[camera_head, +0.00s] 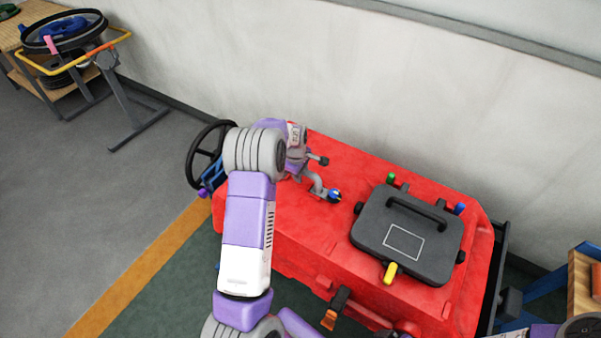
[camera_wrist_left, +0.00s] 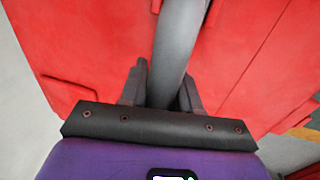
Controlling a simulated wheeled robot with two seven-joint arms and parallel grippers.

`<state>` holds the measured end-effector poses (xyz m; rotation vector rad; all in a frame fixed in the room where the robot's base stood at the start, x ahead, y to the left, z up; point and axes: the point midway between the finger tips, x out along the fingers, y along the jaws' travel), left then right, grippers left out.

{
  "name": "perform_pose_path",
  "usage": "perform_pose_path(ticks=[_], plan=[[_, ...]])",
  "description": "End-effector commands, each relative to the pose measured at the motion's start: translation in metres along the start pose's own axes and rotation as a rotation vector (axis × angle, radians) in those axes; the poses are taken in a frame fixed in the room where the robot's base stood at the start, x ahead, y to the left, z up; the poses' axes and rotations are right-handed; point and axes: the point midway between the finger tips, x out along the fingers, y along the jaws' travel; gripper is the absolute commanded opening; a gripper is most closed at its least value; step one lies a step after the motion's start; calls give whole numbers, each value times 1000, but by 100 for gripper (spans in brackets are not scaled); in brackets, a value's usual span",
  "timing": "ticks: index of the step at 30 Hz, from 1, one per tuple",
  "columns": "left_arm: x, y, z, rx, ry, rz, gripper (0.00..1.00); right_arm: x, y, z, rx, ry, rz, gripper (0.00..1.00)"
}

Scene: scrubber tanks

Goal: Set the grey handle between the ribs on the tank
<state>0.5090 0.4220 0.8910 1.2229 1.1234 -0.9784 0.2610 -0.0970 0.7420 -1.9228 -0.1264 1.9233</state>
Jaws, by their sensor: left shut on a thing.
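The grey handle (camera_head: 316,184) is a thick curved bar low over the left part of the red tank top (camera_head: 355,165). My left gripper (camera_head: 303,168) is shut on it. In the left wrist view the bar (camera_wrist_left: 180,40) runs up between the two dark fingers of the left gripper (camera_wrist_left: 163,85). I cannot tell whether the handle touches the tank. The ribs cannot be made out; my arm covers part of the tank top. My right gripper is not in view.
A dark grey lid (camera_head: 408,232) with a black handle sits on the tank's right, with green, blue and yellow knobs around it. A black steering wheel (camera_head: 207,153) stands at the tank's left. A pale wall (camera_head: 300,60) rises behind. Open floor (camera_head: 130,215) lies left.

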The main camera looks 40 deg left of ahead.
Motion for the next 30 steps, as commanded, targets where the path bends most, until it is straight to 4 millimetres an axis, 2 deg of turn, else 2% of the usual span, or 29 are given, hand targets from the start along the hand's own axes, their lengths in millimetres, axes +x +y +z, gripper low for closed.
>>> perform_pose_path(ticks=[7,8,13,19,24,30], plan=[[-1,1,0,1,0,1,0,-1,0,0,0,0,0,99],[-1,1,0,1,0,1,36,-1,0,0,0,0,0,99],[-1,0,0,1,0,1,62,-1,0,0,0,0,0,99],[-1,0,0,1,0,0,62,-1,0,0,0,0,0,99],[0,0,0,1,0,-1,87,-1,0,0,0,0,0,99],[-1,0,0,1,0,0,87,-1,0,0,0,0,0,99]])
